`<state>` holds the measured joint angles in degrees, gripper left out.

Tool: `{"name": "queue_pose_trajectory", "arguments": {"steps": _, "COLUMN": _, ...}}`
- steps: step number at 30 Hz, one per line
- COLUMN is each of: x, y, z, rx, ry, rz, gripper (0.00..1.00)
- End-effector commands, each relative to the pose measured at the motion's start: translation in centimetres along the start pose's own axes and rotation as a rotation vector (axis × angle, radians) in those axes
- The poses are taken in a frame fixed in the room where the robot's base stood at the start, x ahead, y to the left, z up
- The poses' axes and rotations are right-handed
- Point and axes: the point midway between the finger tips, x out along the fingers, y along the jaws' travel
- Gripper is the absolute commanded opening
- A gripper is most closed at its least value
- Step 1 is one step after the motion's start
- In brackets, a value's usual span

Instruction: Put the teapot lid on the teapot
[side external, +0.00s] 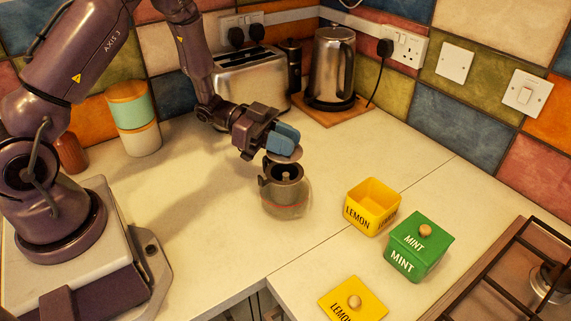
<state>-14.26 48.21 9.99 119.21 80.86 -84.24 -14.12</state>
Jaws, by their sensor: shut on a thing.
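The teapot (287,205) stands upright on the pale worktop, a clear glass body with a grey collar and handle. Its top is open and a dark inner part shows in it. My gripper (286,143), with blue fingers, is above the teapot. The lid is over the far side of the teapot's opening and looks slightly tilted. The fingers hide the lid's knob. I cannot tell the exact gap between lid and collar.
An open yellow lemon box (371,207) and a lidded green mint box (418,249) stand to the right. A yellow lemon lid (352,301) lies in front. A toaster (248,80) and kettle (332,72) stand behind. A hob (510,270) is at the right.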

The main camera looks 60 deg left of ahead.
Motion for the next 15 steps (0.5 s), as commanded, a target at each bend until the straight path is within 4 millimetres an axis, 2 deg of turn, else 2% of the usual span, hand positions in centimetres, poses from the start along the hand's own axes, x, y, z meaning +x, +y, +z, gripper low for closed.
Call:
{"name": "queue_pose_trajectory", "arguments": {"steps": 10, "x": 0.8, "y": 0.0, "z": 4.1, "rx": -0.002, "ry": -0.001, "rz": 0.000, "gripper": 0.00}}
{"name": "queue_pose_trajectory", "arguments": {"steps": 15, "x": 1.0, "y": 0.0, "z": 4.9, "rx": 0.002, "ry": 0.001, "rz": -0.001, "gripper": 0.00}}
